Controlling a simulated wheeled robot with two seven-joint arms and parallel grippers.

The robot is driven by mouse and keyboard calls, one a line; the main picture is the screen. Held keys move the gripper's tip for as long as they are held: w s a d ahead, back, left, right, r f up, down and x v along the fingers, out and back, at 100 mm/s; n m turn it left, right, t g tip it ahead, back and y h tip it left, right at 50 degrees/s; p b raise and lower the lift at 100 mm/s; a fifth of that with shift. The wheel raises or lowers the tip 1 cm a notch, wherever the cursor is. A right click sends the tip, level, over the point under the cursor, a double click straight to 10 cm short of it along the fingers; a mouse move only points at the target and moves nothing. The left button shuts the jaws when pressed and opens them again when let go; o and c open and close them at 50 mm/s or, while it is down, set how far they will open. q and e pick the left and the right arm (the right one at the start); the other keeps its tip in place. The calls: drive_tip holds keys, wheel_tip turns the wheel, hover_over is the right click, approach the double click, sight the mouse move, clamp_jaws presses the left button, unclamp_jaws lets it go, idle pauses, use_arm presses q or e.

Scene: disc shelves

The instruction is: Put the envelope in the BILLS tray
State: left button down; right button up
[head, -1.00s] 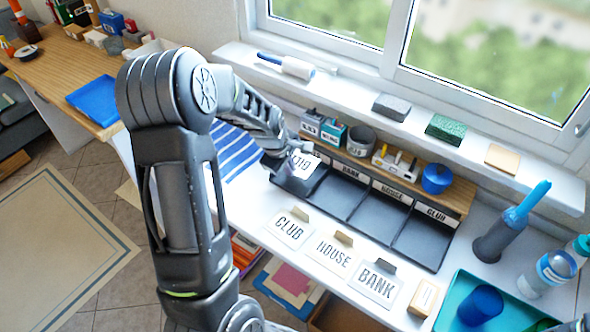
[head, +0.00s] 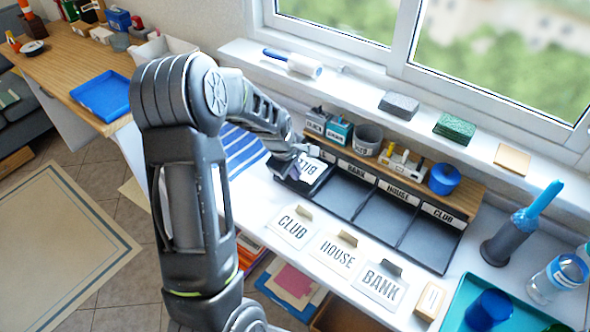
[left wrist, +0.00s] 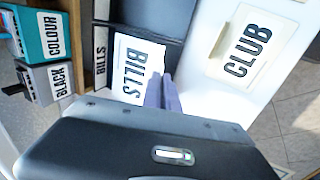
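The envelope (head: 313,171), a white card printed BILLS, is over the leftmost compartment of the dark tray row. It also shows in the left wrist view (left wrist: 132,72), right beside the BILLS label (left wrist: 101,57) of that tray (left wrist: 150,20). Whether it rests on the tray floor I cannot tell. My left gripper (head: 298,152) is at the envelope's edge. In the left wrist view its two fingers (left wrist: 162,92) are close together at that edge, seemingly pinching its tab, which they hide. My right gripper is not in view.
The BANK, HOUSE and CLUB compartments (head: 428,243) to the right are empty. CLUB (head: 293,226), HOUSE (head: 337,255) and BANK (head: 380,286) cards lie in front. A wooden shelf (head: 462,200) with boxes and cups stands behind. A teal tray (head: 462,300) is at the right.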

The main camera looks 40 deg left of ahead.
sight(297, 189)
use_arm(q)
drive_tip(key=shift+f+b, duration=1)
drive_tip(key=shift+f, duration=0.8)
drive_tip(key=shift+f+b, duration=0.4)
drive_tip(key=shift+f, duration=0.05)
drive_tip(key=shift+s+f, duration=0.15)
drive_tip(key=shift+f, duration=0.15)
